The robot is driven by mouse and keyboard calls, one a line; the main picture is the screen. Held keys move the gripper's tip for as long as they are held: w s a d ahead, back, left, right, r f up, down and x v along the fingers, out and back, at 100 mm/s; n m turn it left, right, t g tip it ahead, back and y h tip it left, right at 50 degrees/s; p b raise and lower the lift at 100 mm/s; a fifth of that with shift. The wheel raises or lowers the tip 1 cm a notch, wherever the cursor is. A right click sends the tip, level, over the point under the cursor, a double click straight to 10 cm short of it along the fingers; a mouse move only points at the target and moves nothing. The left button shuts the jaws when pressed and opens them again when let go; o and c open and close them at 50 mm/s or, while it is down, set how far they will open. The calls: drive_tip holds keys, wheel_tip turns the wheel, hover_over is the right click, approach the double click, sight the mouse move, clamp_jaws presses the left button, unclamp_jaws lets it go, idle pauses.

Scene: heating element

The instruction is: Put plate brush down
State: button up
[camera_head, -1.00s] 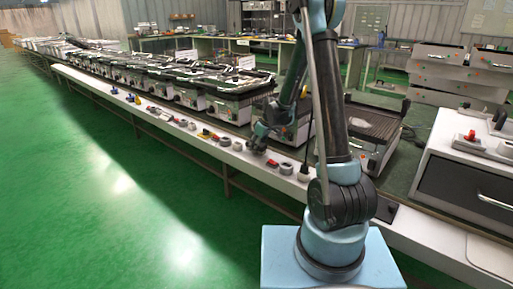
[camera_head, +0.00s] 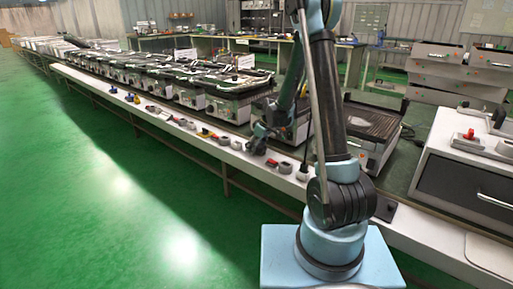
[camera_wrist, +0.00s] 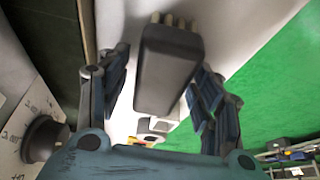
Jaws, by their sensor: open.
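The plate brush appears to be the dark grey block (camera_wrist: 168,75) with a row of short pale tips at its far end, in the wrist view. My gripper (camera_wrist: 160,62) is open, with one finger on each side of the block. A narrow gap shows at the left finger; whether the right finger touches it I cannot tell. The block is over or on the white bench strip; contact beneath it is hidden. In the head view my gripper (camera_head: 258,140) is low over the white strip, and the brush cannot be made out there.
The white bench strip (camera_head: 185,133) carries several small tools and parts. Heating units (camera_head: 228,100) stand in a row behind it. In the wrist view a black knob (camera_wrist: 42,138) on a white panel is close at left. Green floor (camera_head: 95,200) in front is clear.

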drive_tip(key=shift+r, duration=0.15)
drive_tip(key=shift+r, duration=0.25)
drive_tip(key=v, duration=1.7)
drive_tip(key=s+d+r+m, duration=0.35)
drive_tip(key=s+d, duration=0.35)
drive_tip(key=s, duration=0.4)
drive_tip(key=s+d+f+m+h, duration=0.1)
drive_tip(key=s+d, duration=0.3)
drive_tip(key=s, duration=0.4)
drive_tip(key=s+d+f+m+h, duration=0.1)
drive_tip(key=s+d+f+m, duration=0.3)
drive_tip(key=s, duration=0.5)
drive_tip(key=s+d+f+m+h, duration=0.1)
drive_tip(key=s+d, duration=0.3)
drive_tip(key=s, duration=0.5)
drive_tip(key=shift+f+m+h, duration=0.3)
drive_tip(key=shift+f+m, duration=0.45)
drive_tip(key=shift+s, duration=0.1)
drive_tip(key=shift+w+f, duration=0.2)
drive_tip(key=shift+w, duration=0.25)
